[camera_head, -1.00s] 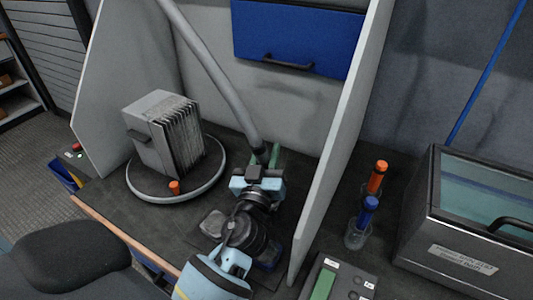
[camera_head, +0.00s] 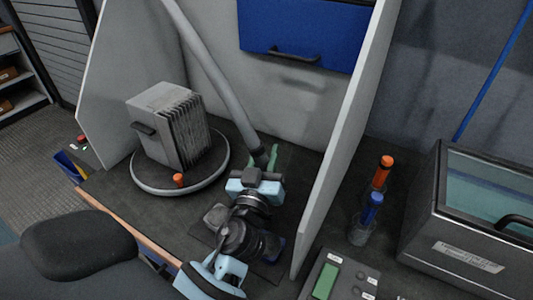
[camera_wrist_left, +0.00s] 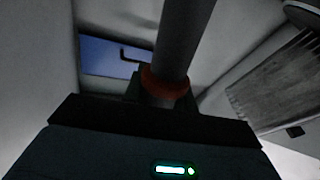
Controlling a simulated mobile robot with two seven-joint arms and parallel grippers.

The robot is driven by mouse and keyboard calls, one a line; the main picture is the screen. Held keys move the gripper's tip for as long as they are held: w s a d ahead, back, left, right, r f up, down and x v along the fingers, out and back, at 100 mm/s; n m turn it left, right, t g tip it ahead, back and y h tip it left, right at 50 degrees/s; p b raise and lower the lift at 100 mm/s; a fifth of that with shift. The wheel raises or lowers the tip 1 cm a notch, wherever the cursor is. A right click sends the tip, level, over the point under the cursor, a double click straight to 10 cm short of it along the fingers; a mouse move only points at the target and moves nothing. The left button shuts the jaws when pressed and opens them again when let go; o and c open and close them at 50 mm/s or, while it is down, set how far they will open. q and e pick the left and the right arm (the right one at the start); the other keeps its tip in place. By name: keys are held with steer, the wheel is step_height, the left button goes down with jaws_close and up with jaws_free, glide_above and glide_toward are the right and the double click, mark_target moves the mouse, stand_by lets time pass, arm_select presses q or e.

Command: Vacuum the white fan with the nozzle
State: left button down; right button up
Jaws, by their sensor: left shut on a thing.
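A pale grey block with rows of thin fins (camera_head: 172,125) stands on a round, light-rimmed turntable (camera_head: 150,189) at the left of the bench. No separate white fan can be told apart from this finned block. My left gripper (camera_head: 262,173) is shut on the dark lower end of a grey suction hose, the nozzle (camera_head: 258,155), to the right of the turntable and apart from the block. In the left wrist view the nozzle (camera_wrist_left: 166,80) rises from the jaws with an orange ring around it. Its tip is hidden. My right gripper is out of view.
White partition panels (camera_head: 338,135) stand on both sides of the bay. An orange knob (camera_head: 179,180) sits at the turntable's front. Screwdrivers in a glass (camera_head: 362,230) and a glass-lidded box (camera_head: 470,215) are right of the partition.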

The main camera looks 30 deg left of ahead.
arm_select(q)
steer(key=shift+a, duration=0.2)
stand_by(0.5)
steer(key=shift+s+a, duration=0.2)
steer(key=shift+a, duration=1.05)
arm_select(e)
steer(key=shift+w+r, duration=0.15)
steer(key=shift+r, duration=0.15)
arm_select(q)
steer(key=shift+p, duration=0.3)
